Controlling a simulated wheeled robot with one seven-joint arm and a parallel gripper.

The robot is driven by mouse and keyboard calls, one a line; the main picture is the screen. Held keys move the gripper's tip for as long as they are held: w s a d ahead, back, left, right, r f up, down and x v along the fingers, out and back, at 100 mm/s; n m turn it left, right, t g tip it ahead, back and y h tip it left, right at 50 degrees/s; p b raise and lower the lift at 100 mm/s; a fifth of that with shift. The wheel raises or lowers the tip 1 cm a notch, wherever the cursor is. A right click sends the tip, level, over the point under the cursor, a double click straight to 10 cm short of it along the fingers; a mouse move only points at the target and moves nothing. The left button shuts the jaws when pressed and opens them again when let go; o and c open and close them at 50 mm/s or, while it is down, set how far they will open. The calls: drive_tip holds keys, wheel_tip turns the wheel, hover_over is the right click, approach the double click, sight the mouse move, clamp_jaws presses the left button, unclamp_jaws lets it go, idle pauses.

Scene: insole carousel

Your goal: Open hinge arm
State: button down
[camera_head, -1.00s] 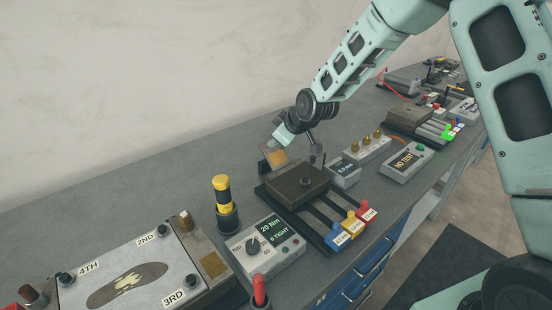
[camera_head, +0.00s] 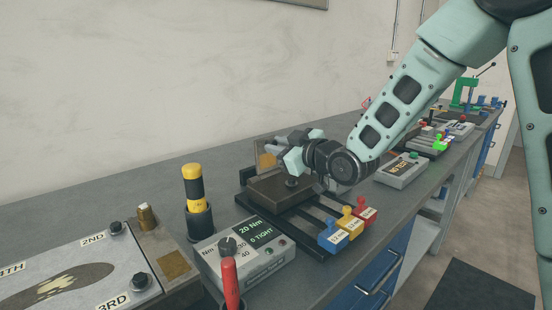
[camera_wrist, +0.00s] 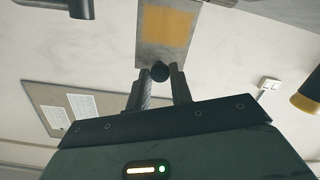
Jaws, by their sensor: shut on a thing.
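The hinge arm is a grey plate with an orange pad (camera_head: 268,160), standing upright at the back of the dark brown block fixture (camera_head: 285,190). In the wrist view the same plate (camera_wrist: 168,35) fills the top middle, with its pad facing me. My gripper (camera_head: 282,148) is at the plate, above the block. In the wrist view my gripper (camera_wrist: 158,80) has its two fingers closed about a small black round knob (camera_wrist: 160,70) in front of the plate's lower edge. In the head view my wrist hides part of the plate and the hinge.
Blue, yellow and red labelled sliders (camera_head: 350,222) lie in front of the block. A torque box (camera_head: 245,250) and a yellow-black post (camera_head: 194,195) stand to the left. A grey box (camera_head: 402,170) is to the right. The wall is behind the bench.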

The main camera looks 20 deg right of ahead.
drive_tip(key=shift+s+d+f+b, duration=0.15)
drive_tip(key=shift+s+f+b, duration=0.25)
drive_tip(key=shift+f, duration=0.1)
drive_tip(key=c, duration=1.3)
unclamp_jaws()
drive_tip(key=shift+o, duration=0.2)
drive_tip(key=shift+r, duration=0.2)
wheel_tip(320, 180, up, 10)
drive_tip(key=p, duration=0.1)
drive_tip(key=shift+p, duration=0.4)
drive_tip(key=shift+f, duration=0.1)
